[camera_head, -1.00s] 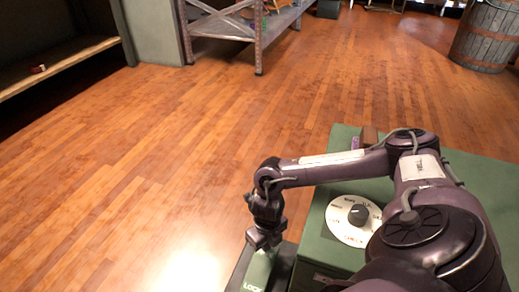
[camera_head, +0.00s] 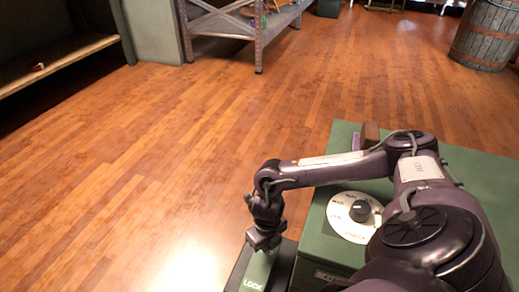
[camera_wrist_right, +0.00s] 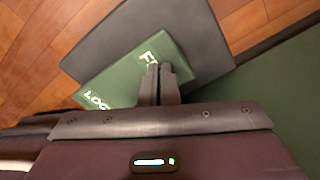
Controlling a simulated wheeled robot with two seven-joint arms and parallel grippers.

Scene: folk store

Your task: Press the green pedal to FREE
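The green pedal (camera_head: 257,272) lies on a dark base plate (camera_head: 237,272) at floor level, left of a green cabinet. In the head view its near end reads LOCK. In the right wrist view the pedal (camera_wrist_right: 120,80) shows LOCK at its left end and letters starting with F at the other, the rest hidden by my fingers. My right gripper (camera_head: 264,241) points down over the far, F-lettered end. Its fingers (camera_wrist_right: 158,82) are together and hold nothing visible. I cannot tell whether they touch the pedal. My left gripper is not in view.
The green cabinet (camera_head: 318,225) beside the pedal carries a white dial (camera_head: 345,228) with a dark knob and a small brown block (camera_head: 370,133). Wooden floor is clear to the left. A metal shelf (camera_head: 258,40) and a barrel (camera_head: 486,35) stand farther off.

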